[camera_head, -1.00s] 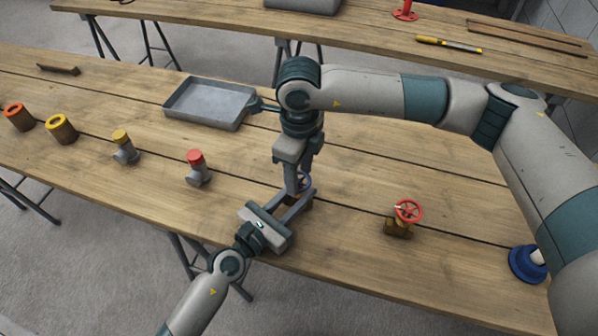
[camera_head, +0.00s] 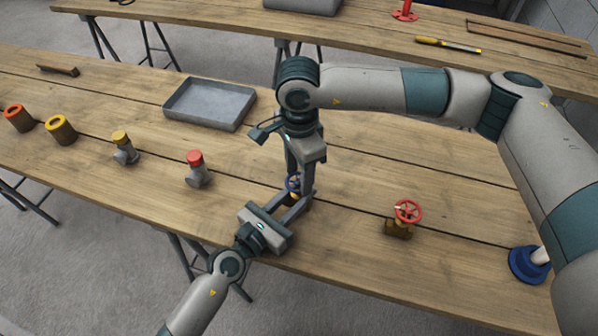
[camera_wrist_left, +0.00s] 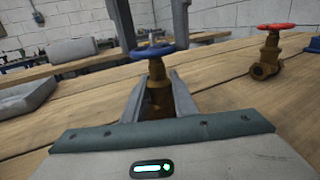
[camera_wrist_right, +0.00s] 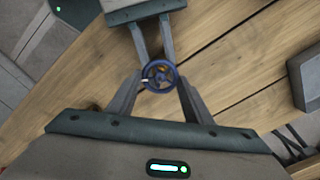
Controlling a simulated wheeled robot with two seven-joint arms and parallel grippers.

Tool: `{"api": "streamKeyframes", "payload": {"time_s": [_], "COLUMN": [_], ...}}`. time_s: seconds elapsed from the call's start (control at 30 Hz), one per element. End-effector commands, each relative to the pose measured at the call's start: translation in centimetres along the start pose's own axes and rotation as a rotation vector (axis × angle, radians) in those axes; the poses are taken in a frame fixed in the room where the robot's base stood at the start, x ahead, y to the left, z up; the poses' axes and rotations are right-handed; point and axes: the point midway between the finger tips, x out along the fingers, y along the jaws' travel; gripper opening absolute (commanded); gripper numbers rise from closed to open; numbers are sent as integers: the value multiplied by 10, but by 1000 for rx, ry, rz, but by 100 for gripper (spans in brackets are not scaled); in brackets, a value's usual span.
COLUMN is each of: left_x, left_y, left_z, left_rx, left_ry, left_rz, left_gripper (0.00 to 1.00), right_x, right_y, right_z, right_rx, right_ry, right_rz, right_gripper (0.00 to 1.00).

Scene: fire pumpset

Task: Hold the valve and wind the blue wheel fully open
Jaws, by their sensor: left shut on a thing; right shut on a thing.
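The blue wheel (camera_wrist_right: 159,76) tops a brass valve. In the left wrist view the wheel (camera_wrist_left: 153,50) sits above the valve body (camera_wrist_left: 157,92). My left gripper (camera_wrist_left: 157,98) is shut on the valve body from the front side of the table. My right gripper (camera_wrist_right: 159,78) comes down from above, its fingers shut on the blue wheel at both sides. In the head view the right gripper (camera_head: 296,184) hides much of the wheel, and the left gripper (camera_head: 290,205) reaches in below it. The valve stands upright between the left fingers.
A red-wheeled valve (camera_head: 404,217) stands to the right on the table (camera_head: 350,180). A blue-based object (camera_head: 528,264) is farther right. A grey tray (camera_head: 208,103) lies behind left. Red-capped (camera_head: 196,168) and yellow-capped (camera_head: 124,146) fittings stand to the left.

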Motion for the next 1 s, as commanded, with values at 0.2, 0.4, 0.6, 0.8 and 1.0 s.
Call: {"api": "streamKeyframes", "payload": {"time_s": [0.2,0.4,0.6,0.8,1.0], "left_x": [-1,-1,-1,-1,-1], "left_y": [2,2,2,2,1], "left_z": [-1,-1,-1,-1,-1], "left_rx": [0,0,0,0,0], "left_ry": [2,2,2,2,2], "left_rz": [3,3,3,3,3], "left_gripper": [0,0,0,0,0], "right_x": [-1,-1,-1,-1,-1], "right_y": [-1,-2,-2,-2,-3], "right_z": [-2,-2,-2,-1,-1], "right_rx": [-203,-393,-582,-772,-962], "right_ry": [4,5,4,4,5], "right_rz": [0,0,0,1,1], "right_gripper": [23,23,23,23,23]}}
